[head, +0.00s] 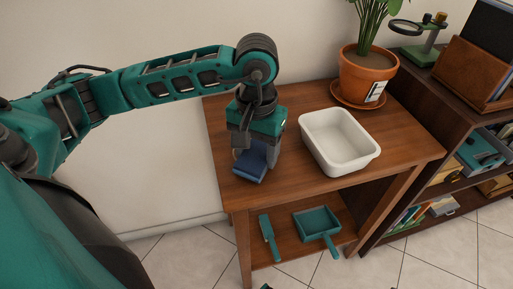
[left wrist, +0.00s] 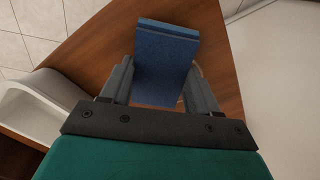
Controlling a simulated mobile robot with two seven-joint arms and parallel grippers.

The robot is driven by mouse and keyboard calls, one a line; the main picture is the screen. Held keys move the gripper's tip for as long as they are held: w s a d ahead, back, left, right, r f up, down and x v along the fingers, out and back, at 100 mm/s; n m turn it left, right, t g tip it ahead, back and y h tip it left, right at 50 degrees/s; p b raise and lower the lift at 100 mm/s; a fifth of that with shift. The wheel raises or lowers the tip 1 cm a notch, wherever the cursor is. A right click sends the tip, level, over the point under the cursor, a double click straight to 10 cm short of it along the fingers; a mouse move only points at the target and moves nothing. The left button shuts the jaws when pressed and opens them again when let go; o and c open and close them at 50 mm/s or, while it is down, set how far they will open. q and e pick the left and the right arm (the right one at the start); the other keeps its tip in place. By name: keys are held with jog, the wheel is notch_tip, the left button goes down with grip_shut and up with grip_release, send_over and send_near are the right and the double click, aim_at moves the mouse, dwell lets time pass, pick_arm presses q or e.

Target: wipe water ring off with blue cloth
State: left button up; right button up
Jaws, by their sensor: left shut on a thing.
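My left gripper (head: 246,151) is over the left part of the wooden table (head: 293,183). It is shut on the folded blue cloth (head: 251,168), which hangs down from the fingers at or just above the tabletop; I cannot tell whether it touches. In the left wrist view the blue cloth (left wrist: 165,62) sits between the two grey fingers (left wrist: 158,85). A thin pale curve, perhaps part of the water ring (left wrist: 199,68), shows just beside the cloth; the rest is hidden. My right gripper is not in view.
A white basin (head: 338,142) stands right of the gripper. A potted plant (head: 367,75) on a saucer stands at the back. A teal dustpan (head: 317,224) and brush (head: 268,238) lie on the lower shelf. A dark bookshelf (head: 450,105) adjoins the table's right side.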

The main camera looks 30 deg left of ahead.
pick_arm(q)
jog(key=shift+f+b, duration=0.4)
jog(key=shift+b, duration=0.05)
dwell(0.3)
